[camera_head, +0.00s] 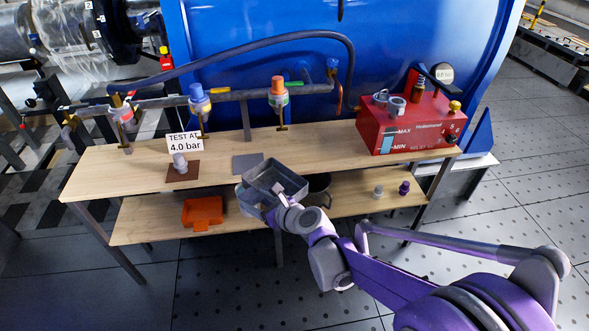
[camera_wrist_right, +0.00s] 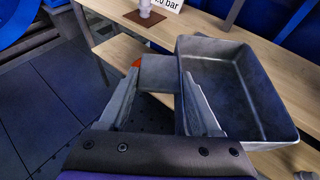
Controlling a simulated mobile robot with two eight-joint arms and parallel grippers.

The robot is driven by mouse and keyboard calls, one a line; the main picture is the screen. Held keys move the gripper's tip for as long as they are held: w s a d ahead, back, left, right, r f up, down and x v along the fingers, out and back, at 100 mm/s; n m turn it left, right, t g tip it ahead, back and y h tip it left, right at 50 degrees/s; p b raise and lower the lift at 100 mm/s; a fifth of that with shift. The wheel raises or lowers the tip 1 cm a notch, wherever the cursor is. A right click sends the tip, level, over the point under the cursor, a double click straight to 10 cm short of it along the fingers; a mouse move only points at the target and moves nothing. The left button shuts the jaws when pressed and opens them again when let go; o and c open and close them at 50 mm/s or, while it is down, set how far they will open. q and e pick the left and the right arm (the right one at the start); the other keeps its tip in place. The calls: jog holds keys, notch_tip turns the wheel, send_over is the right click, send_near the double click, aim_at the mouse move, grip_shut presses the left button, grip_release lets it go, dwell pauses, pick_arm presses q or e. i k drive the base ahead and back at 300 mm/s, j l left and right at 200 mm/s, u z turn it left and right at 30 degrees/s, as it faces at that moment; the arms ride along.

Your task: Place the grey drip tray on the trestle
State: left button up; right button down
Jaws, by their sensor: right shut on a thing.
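The grey drip tray (camera_head: 274,172) is a shallow rectangular open box. It is tilted at the front edge of the trestle's wooden top (camera_head: 325,150), partly over the lower shelf. My right gripper (camera_head: 287,201) is shut on the tray's near side. In the right wrist view the tray (camera_wrist_right: 235,85) lies to the right of the fingers (camera_wrist_right: 160,105), and a grey tab-like part is between them. A flat grey square (camera_head: 247,163) lies on the trestle top just behind the tray. I cannot tell whether the tray touches the top. My left gripper is not in view.
A brown square with a pale fitting (camera_head: 182,172) and a "TEST AT 4.0 bar" sign are on the left. A red box (camera_head: 410,125) stands at the right end. The lower shelf bears an orange tray (camera_head: 202,212), a dark pot (camera_head: 318,191) and small fittings. Hose and valves run behind.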

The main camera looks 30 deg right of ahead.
aim_at(329, 153)
jog(key=z, duration=1.2)
jog(key=i+z, duration=0.1)
jog(key=z, duration=0.25)
jog(key=i+z, duration=0.1)
jog(key=z, duration=0.25)
jog(key=i+j+z, duration=0.1)
jog(key=z, duration=0.3)
jog(key=i+j, duration=0.75)
jog(key=k+u, duration=0.25)
jog(key=i+j+z, duration=0.2)
jog(key=i, duration=0.15)
